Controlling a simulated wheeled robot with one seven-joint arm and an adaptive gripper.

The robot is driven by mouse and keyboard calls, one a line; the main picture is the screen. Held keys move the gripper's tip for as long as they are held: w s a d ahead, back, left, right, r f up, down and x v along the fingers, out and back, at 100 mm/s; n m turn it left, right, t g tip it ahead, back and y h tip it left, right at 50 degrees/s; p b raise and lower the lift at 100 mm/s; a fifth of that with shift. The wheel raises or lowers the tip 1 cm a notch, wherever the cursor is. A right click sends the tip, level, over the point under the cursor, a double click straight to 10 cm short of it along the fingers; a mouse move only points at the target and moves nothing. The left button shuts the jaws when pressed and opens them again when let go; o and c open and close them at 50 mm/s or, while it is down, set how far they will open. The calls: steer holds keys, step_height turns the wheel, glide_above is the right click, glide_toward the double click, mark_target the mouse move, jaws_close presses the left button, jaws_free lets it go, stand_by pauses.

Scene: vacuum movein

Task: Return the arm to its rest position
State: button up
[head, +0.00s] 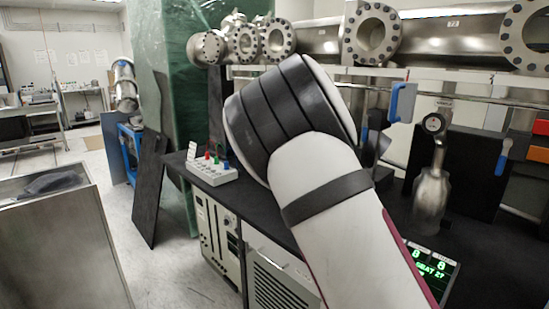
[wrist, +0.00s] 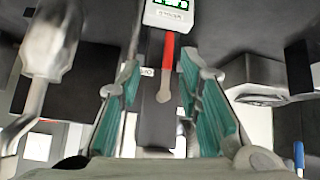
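My arm, white with black bands, fills the middle of the head view, bent at a joint. My gripper is hidden in the head view. In the wrist view my gripper (wrist: 160,72) shows its two fingers with teal pads spread well apart. Nothing is held between them. A red-handled item (wrist: 168,62) with a pale rounded end shows in the gap, beyond the fingers. A white device with a green display (wrist: 168,12) is above it at the picture's top edge. I cannot tell how far off they are.
A black bench (head: 247,207) carries a small box with coloured knobs (head: 212,167). Steel flanged pipes (head: 320,40) run along the back. A gauge with a metal vessel (head: 432,185) hangs at right. A green-lit readout (head: 430,268) sits below. Open floor (head: 160,270) lies at left beside a metal cabinet (head: 60,250).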

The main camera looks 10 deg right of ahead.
steer(key=s+d+r+n+g+y+p, duration=0.1)
steer(key=s+r+y, duration=0.1)
steer(key=s, duration=0.7)
steer(key=s+r+g+y+p, duration=0.1)
steer(key=s+r+y, duration=0.15)
steer(key=s, duration=0.65)
steer(key=s+a+n+y+p, duration=0.1)
steer(key=s+a+n+p, duration=0.1)
steer(key=s, duration=1.5)
steer(key=s+a+n+y+p, duration=0.1)
steer(key=s+a+n, duration=0.4)
steer(key=s, duration=1.2)
steer(key=shift+s+a+r+t+p, duration=0.35)
steer(key=shift+a+p, duration=0.25)
steer(key=shift+a, duration=0.4)
